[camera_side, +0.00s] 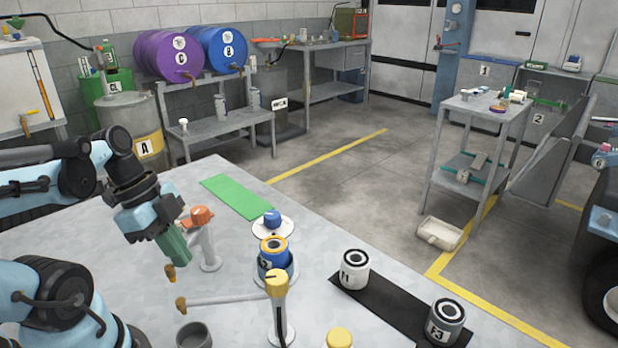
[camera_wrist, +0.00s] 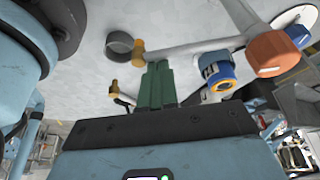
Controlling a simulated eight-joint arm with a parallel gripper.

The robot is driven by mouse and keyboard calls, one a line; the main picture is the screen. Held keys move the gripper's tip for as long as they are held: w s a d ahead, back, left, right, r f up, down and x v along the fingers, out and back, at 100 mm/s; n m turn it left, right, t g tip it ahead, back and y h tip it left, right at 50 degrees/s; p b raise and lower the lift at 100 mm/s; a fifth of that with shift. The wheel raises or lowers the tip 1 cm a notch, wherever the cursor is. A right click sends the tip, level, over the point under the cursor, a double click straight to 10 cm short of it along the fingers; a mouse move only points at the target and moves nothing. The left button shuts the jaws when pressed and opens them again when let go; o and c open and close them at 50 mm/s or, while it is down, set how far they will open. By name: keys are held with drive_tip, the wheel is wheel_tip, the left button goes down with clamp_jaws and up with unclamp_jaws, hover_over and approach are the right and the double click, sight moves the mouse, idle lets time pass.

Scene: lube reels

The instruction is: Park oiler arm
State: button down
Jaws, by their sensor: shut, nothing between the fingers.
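Two oiler arms show on the bench. One has an orange-capped post (camera_side: 210,240), and its arm runs left towards my gripper; its brass tip (camera_side: 170,271) shows just below my fingers. In the wrist view its orange cap (camera_wrist: 272,53) is at right and its brass tip (camera_wrist: 139,50) lies just beyond my fingertips. The other has a yellow-capped post (camera_side: 278,290) and a grey arm (camera_side: 232,298) pointing left to a brass tip (camera_side: 181,303). My gripper (camera_side: 184,255) has green fingers, shut and empty, tilted down beside the orange-capped arm. I cannot tell whether they touch it.
A blue reel with a yellow ring (camera_side: 274,258) stands between the posts. A blue knob on a white disc (camera_side: 272,221) is behind it. A grey cup (camera_side: 194,335) is at the front. A black mat (camera_side: 385,308) holds two canisters. The green mat (camera_side: 238,197) is bare.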

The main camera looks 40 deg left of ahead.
wheel_tip(320, 180, up, 10)
drive_tip(key=w+d+f+n+t+y, duration=0.1)
drive_tip(key=w+d+f+n+t, duration=0.1)
drive_tip(key=w+n, duration=0.3)
drive_tip(key=w+d+f+n+t+y, duration=0.2)
drive_tip(key=w+f+n, duration=0.2)
drive_tip(key=w+n, duration=0.2)
drive_tip(key=shift+w+d+f+t, duration=0.15)
drive_tip(key=shift+d+f+t, duration=0.15)
drive_tip(key=shift+d+t, duration=0.1)
idle(0.6)
idle(0.8)
